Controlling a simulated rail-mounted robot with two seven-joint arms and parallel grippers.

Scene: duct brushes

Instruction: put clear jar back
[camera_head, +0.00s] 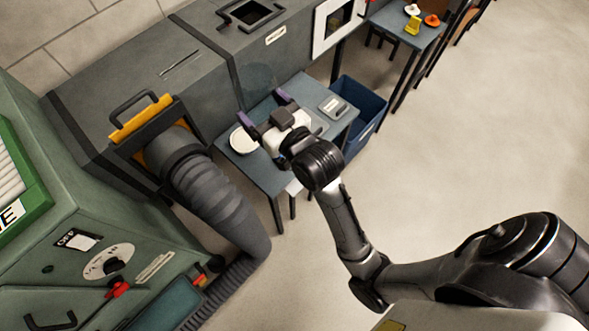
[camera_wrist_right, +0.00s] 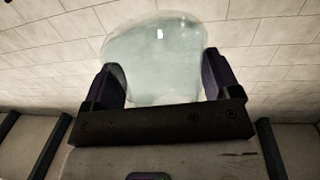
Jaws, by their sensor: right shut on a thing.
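The clear jar (camera_wrist_right: 165,62) is between the two purple-padded fingers of my right gripper (camera_wrist_right: 160,80) in the right wrist view. The gripper is shut on it. In the head view my right gripper (camera_head: 263,108) is over the small blue-grey table (camera_head: 266,181), fingers toward the grey duct. The jar (camera_head: 259,77) is only a faint round outline there, just beyond the fingertips. Whether it touches anything beneath cannot be told. My left gripper is not in view.
A white round dish (camera_head: 243,140) and a grey box-like item (camera_head: 334,107) are on the small table. A blue bin (camera_head: 363,106) stands beside it. The grey duct (camera_head: 190,75) is behind, with a ribbed hose (camera_head: 215,195) at left. Floor at right is clear.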

